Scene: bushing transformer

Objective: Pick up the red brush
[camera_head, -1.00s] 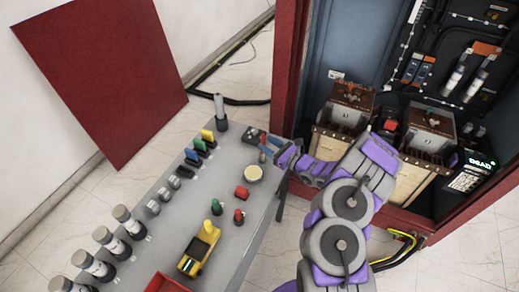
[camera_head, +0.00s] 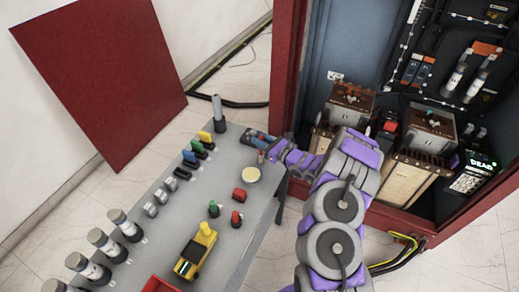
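I cannot make out a clear brush shape. A small upright red piece with a dark base (camera_head: 236,218) stands on the grey table, beside a similar green piece (camera_head: 214,208). A short red block (camera_head: 239,195) lies just behind it. My gripper (camera_head: 268,150) is over the table's far right corner, beyond these red pieces and apart from them. A small upright piece (camera_head: 261,157) stands right by its tip; I cannot tell whether they touch. The fingers are too small to show whether they are open or shut.
The grey table (camera_head: 175,215) also holds a cream round disc (camera_head: 250,175), a yellow tool (camera_head: 196,250), several grey cylinders (camera_head: 104,241) and a red tray (camera_head: 160,285). An open red cabinet (camera_head: 288,70) with transformers stands at right. Cables (camera_head: 405,245) lie on the floor.

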